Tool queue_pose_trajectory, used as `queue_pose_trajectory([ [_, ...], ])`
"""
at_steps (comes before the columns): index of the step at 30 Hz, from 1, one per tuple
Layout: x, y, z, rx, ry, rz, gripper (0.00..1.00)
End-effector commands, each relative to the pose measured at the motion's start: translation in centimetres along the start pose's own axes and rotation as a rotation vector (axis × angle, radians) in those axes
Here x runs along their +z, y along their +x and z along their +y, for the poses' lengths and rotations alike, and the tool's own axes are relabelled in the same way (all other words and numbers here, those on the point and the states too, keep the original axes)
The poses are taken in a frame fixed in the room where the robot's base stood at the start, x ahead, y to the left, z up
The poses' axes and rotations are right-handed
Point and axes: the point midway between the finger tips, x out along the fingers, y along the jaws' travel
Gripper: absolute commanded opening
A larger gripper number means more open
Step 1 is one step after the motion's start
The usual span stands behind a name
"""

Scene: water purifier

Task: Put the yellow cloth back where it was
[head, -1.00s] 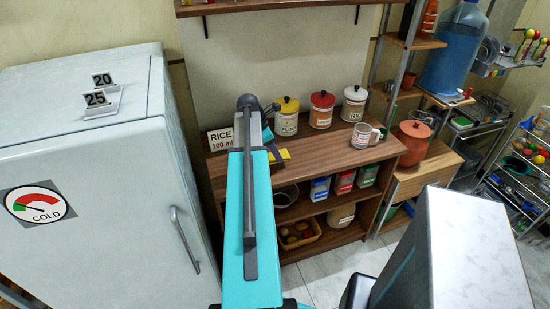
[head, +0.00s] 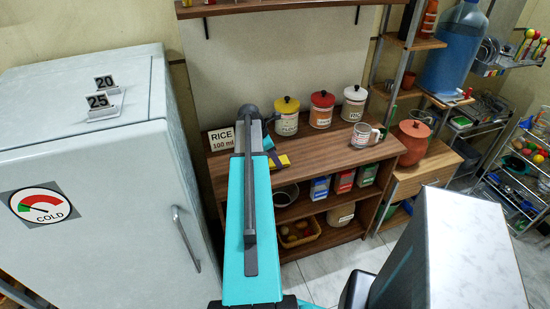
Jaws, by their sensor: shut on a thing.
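A small part of the yellow cloth (head: 285,160) shows just right of my arm, over the left part of the wooden counter. My gripper (head: 274,161) is mostly hidden behind my own arm. Only a dark part of it shows, right against the cloth. It is shut on the cloth. The rest of the cloth is hidden, and I cannot tell whether it touches the counter top.
On the counter (head: 325,150) stand a rice sign (head: 221,139), a yellow-lidded canister (head: 286,117), a red-lidded canister (head: 321,110), a white-lidded canister (head: 354,104) and a mug (head: 362,136). A fridge (head: 90,160) stands left. The counter's front middle is clear.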

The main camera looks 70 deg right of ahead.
Motion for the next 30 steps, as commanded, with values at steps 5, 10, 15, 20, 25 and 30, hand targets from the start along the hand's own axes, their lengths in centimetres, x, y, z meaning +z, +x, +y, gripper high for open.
queue_pose_trajectory([
  [5,0.02,0.03,0.00,0.000,0.001,0.000,0.25],
  [10,-0.06,0.24,-0.01,0.000,0.000,0.000,0.25],
  [15,-0.05,0.25,-0.01,0.000,0.001,0.000,0.61],
  [20,-0.05,0.25,-0.01,0.000,0.001,0.000,0.61],
  [25,0.00,0.14,-0.01,0.000,0.001,0.000,0.61],
  [30,0.02,-0.44,0.02,0.001,0.001,0.000,0.61],
])
